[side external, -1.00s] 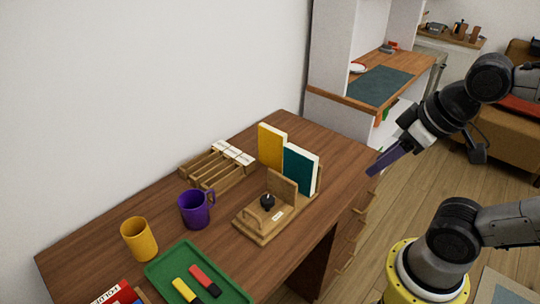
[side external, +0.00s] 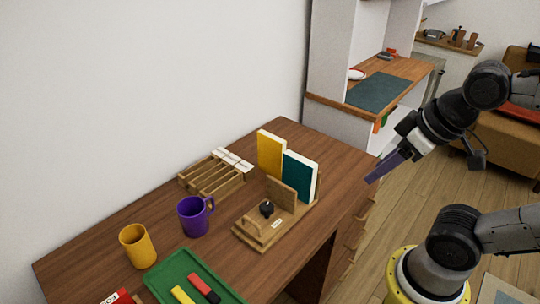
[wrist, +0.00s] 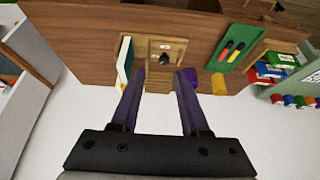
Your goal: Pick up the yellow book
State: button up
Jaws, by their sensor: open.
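The yellow book (side external: 270,152) stands upright near the back right of the wooden desk, behind and left of a teal book (side external: 298,174). Both stand at the end of a wooden holder (side external: 262,232). My gripper (side external: 370,178) is at the right, beyond the desk's right edge, apart from the books and empty. In the wrist view my gripper (wrist: 160,74) shows two purple fingers spread wide, with the holder (wrist: 180,50) between and beyond them.
A slotted wooden rack (side external: 212,180) stands left of the books. A purple mug (side external: 193,217), a yellow mug (side external: 137,247) and a green tray (side external: 165,284) with markers are further left. A white wall runs behind the desk. The desk's right front edge is clear.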

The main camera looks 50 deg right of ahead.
jog(key=shift+o, duration=1.2)
